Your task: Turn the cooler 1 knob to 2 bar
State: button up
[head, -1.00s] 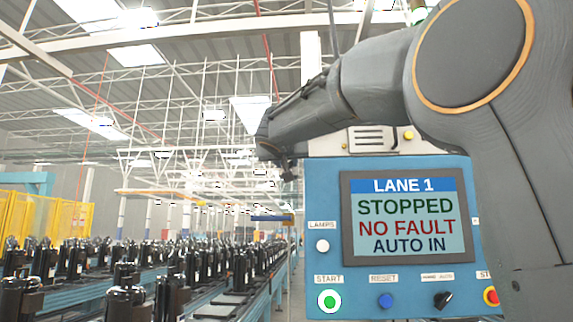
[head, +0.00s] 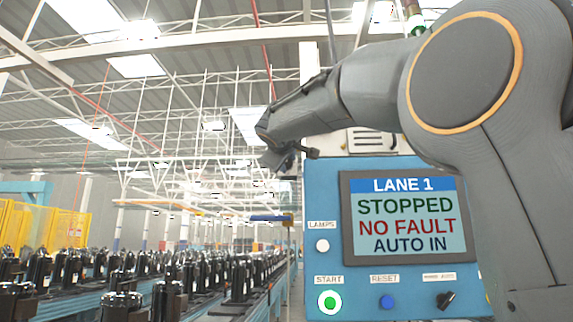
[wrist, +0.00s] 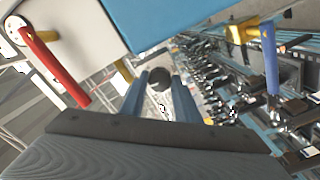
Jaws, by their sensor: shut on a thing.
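My gripper (wrist: 160,84) shows in the wrist view as two blue fingers, one on each side of a small dark round knob (wrist: 158,78). The fingers are shut on this knob. No label or scale for it can be read, so I cannot confirm from the picture that it is the cooler 1 knob or what pressure it is set to.
The blue control panel (head: 322,275) has a screen (head: 405,218) reading LANE 1, STOPPED, NO FAULT, AUTO IN. Rows of black compressors (head: 240,278) stand at left. In the wrist view a red bar (wrist: 58,72) and a yellow-ended blue post (wrist: 270,60) flank the gripper.

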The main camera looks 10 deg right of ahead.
jog(key=n+p, duration=0.1)
jog(key=n, duration=0.5)
jog(key=n+p, duration=0.1)
jog(key=n, duration=0.2)
jog(key=shift+r+n, duration=0.1)
jog(key=shift+n, duration=0.3)
jog(key=shift+n+p, duration=0.75)
jog(key=shift+n, duration=0.85)
jog(key=o, duration=1)
jog(key=shift+o, duration=0.2)
